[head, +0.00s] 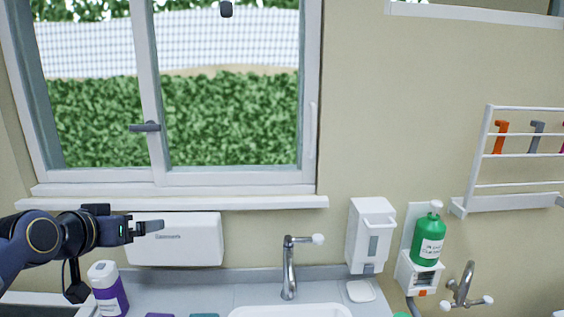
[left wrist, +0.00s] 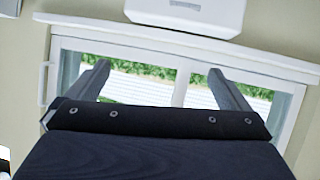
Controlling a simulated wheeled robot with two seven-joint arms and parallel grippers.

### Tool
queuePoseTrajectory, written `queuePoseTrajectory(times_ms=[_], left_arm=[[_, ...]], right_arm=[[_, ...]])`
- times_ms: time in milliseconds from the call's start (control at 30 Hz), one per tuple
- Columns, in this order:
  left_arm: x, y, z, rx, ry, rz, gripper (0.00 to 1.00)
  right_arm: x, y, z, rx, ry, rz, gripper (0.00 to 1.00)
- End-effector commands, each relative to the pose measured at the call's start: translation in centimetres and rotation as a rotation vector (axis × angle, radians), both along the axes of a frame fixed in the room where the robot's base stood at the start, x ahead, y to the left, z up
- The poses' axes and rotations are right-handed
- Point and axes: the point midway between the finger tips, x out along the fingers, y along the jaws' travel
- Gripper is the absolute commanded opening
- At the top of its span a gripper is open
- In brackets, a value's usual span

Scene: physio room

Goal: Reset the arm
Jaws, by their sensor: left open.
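My left arm comes in from the left in the head view. Its gripper (head: 148,228) is raised above the counter, in front of a white wall dispenser (head: 190,243). In the left wrist view the two fingers of the left gripper (left wrist: 158,85) stand wide apart with nothing between them. The window (left wrist: 185,90) shows behind them there. My right gripper is not in view.
A purple-and-white bottle (head: 108,290) stands on the counter below my left gripper. A tap (head: 289,268) and white sink (head: 290,311) are to the right. A soap dispenser (head: 370,236), green bottle (head: 429,238) and rack (head: 487,160) are on the right wall.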

Motion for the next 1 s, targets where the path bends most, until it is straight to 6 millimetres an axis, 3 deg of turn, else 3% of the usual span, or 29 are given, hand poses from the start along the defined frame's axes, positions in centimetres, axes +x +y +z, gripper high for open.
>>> queuePoseTrajectory(times_ms=[33,300,500,700,1000], left_arm=[[-2.5,-0.8,-1.7,-0.026,0.051,-0.006,1.0],[-14.9,-5.1,-11.5,-0.161,0.345,-0.031,1.0],[-22.1,-7.9,-17.4,-0.233,0.518,-0.041,1.0],[-25.2,-9.2,-20.1,-0.263,0.596,-0.044,1.0],[-25.5,-9.3,-20.3,-0.265,0.604,-0.045,1.0]], right_arm=[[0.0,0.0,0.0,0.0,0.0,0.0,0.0],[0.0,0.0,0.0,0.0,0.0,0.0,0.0],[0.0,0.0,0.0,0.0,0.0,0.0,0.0],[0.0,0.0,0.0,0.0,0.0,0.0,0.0],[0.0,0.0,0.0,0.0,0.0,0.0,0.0]])
